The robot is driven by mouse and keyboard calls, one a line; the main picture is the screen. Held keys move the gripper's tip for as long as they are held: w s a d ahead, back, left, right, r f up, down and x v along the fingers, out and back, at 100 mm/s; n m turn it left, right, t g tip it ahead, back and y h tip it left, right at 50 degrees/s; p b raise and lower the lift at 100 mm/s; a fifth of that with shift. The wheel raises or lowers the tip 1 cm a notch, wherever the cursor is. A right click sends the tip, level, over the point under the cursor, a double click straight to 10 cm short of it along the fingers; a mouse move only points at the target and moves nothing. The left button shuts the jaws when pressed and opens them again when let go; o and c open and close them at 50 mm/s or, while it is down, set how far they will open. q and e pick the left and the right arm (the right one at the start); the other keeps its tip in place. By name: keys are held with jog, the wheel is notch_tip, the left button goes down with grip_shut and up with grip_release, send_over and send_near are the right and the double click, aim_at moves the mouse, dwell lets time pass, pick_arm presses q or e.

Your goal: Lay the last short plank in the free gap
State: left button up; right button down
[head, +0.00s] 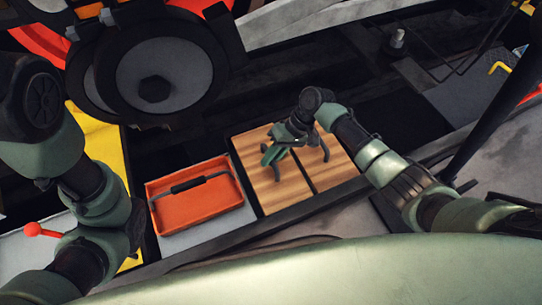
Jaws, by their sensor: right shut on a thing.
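Two short wooden planks lie side by side in a dark frame in the head view, a left plank (285,200) and a right plank (337,174), with a thin dark seam between them. My right gripper (272,158) is over the left plank, low and close to its top face. It is shut on the left plank, as far as I can see; the exact grip is small and partly hidden by the hand. Both planks look roughly level. No open gap shows clearly beside them. My left arm comes in at the left, but its gripper is not in view.
An orange tray (196,213) with a dark handle bar stands directly left of the planks. A dark beam runs along their near side. Large round dark machinery (165,75) is above left. A lever with a red knob (32,229) is at far left.

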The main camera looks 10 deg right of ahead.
jog(key=shift+f, duration=0.15)
dwell(0.4)
jog(key=c, duration=1.3)
grip_release()
jog(key=shift+f, duration=0.1)
jog(key=p+v, duration=0.5)
jog(key=v, duration=0.3)
jog(key=shift+p, duration=0.4)
